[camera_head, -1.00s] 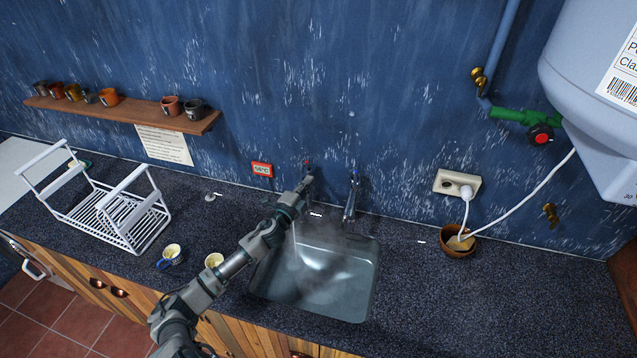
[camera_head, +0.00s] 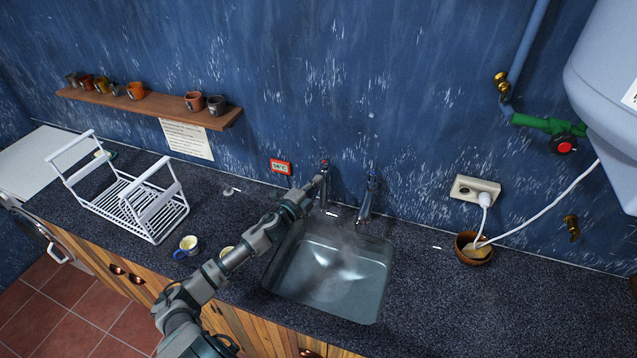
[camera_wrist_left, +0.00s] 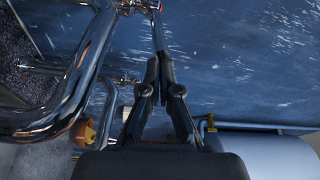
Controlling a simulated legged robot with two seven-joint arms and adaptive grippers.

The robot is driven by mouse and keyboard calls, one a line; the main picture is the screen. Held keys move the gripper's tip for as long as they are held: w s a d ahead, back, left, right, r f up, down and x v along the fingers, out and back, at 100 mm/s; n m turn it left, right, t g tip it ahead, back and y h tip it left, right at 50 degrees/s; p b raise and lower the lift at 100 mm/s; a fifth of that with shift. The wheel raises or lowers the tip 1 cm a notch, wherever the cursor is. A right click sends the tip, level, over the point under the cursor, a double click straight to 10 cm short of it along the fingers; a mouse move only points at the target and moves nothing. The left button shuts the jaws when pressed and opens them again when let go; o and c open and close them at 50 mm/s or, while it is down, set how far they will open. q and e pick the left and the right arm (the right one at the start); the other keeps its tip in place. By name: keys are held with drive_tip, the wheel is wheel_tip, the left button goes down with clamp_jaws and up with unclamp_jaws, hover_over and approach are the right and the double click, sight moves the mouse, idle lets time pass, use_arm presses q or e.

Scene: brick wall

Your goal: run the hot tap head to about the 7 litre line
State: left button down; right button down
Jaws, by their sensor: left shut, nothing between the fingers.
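The red-marked tap (camera_head: 324,172) stands behind the sink at the wall. A second, blue-marked tap (camera_head: 368,198) stands to its right. My left gripper (camera_head: 318,182) is shut and empty right at the red-marked tap; whether it touches cannot be told. The steel sink (camera_head: 380,265) has a pale haze and bright reflections inside; no litre lines can be read. My left arm covers the red tap's spout and the sink's upper left corner. In the left wrist view, the shut fingers (camera_wrist_left: 157,68) are beside chrome tap pipes (camera_wrist_left: 62,105). My right gripper is not in view.
A white dish rack (camera_head: 150,205) and a small cup (camera_head: 187,245) stand left of the sink. A red temperature display (camera_head: 281,167) is on the wall. A wooden bowl (camera_head: 473,248) and a socket (camera_head: 476,188) with white cable are at the right. The right-hand counter is mostly clear.

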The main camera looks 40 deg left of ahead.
use_arm(q)
drive_tip(key=shift+a, duration=0.2)
drive_tip(key=shift+s+f, duration=0.2)
drive_tip(key=shift+s, duration=0.35)
drive_tip(key=s+d, duration=0.1)
drive_tip(key=s, duration=1)
drive_tip(key=shift+f, duration=0.25)
